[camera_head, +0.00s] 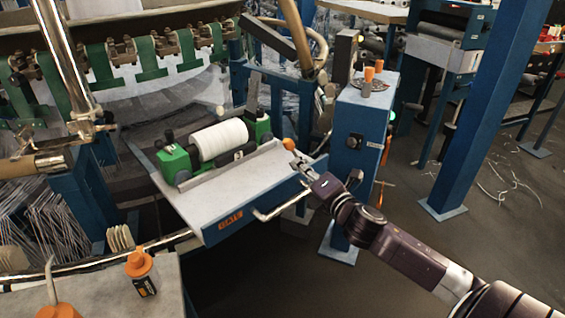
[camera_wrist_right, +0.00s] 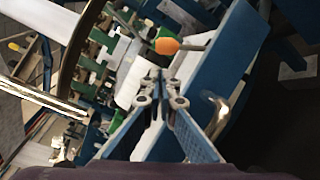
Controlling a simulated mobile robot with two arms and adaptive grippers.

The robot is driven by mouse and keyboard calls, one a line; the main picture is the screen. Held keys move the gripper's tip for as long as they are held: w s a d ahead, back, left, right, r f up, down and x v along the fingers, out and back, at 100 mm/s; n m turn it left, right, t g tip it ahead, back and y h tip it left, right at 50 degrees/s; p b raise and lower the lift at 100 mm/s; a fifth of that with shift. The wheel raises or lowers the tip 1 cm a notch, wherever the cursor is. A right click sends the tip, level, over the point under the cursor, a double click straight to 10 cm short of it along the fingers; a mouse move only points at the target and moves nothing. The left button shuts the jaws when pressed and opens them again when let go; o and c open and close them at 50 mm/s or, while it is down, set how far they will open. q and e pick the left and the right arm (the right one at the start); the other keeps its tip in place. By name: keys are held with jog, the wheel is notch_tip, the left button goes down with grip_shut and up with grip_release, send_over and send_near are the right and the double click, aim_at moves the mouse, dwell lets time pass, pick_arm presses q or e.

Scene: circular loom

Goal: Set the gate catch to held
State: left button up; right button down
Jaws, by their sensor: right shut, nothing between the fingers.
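An orange knob (camera_head: 289,144), which looks like the gate catch, sits at the right rear edge of a grey and blue tray (camera_head: 222,198). I cannot read its setting. In the right wrist view, the orange knob (camera_wrist_right: 167,46) is on the end of a short metal rod, just beyond the fingertips. My right gripper (camera_head: 299,162) is shut and empty, right beside the knob and over the tray's right edge. In the wrist view, the gripper's fingertips (camera_wrist_right: 164,82) point toward the knob with a small gap in the picture; contact cannot be told. My left gripper is not in view.
A white roll (camera_head: 219,140) sits between green holders on the tray. A bent metal handle (camera_head: 277,206) sticks out from the tray's front. A blue control post (camera_head: 360,135) stands close to the right.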

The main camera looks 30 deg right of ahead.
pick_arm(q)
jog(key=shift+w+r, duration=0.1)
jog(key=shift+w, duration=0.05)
pick_arm(e)
jog(key=shift+f, duration=0.3)
jog(key=w, duration=0.5)
jog(key=w+d+b, duration=0.1)
jog(key=w, duration=0.2)
jog(key=shift+f, duration=0.2)
jog(key=shift+w+f, duration=0.1)
jog(key=shift+w, duration=0.8)
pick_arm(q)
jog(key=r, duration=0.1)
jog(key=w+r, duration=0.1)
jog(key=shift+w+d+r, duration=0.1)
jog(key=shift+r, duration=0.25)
pick_arm(e)
jog(key=shift+w, duration=0.15)
